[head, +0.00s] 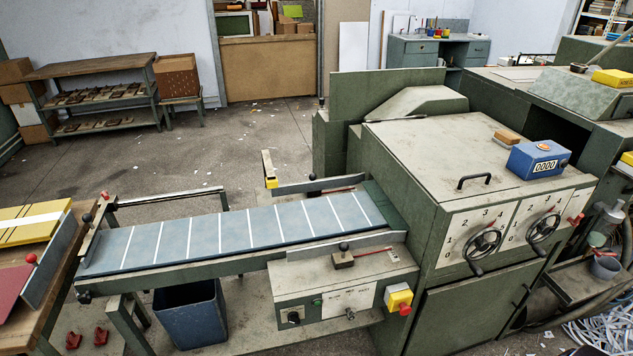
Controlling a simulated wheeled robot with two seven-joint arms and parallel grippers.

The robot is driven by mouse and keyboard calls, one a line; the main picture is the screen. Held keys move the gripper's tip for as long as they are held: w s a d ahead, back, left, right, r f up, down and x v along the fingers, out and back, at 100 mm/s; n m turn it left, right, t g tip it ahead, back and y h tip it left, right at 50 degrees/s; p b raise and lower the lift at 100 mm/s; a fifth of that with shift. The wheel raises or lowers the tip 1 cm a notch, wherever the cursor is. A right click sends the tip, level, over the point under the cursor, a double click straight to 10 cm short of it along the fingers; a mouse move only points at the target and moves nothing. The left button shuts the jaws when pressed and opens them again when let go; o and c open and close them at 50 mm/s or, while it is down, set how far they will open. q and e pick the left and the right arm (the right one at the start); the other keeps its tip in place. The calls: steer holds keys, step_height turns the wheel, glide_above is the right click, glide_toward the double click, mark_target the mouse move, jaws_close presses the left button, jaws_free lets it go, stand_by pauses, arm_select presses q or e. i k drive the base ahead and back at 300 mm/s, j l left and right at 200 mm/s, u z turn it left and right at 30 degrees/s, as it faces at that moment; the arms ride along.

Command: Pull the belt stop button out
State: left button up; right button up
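The belt stop button (404,309) is a red mushroom head on a yellow box (397,295). The box sits at the right end of the front face of the green control housing (297,285) beside the belt. The red head faces the front of the machine. I cannot tell at this size whether it is pressed in or out. Neither of my grippers is in view, and nothing covers the button.
The blue-grey belt (235,231) with white cross lines runs into the green machine (440,150). The housing also carries a black knob (293,318) and a green button (316,301). A blue bin (190,315) stands under the belt. Two handwheels (482,243) are to the right.

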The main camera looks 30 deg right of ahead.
mark_target(405, 310)
steer(key=k+z, duration=0.2)
steer(key=z, duration=1.3)
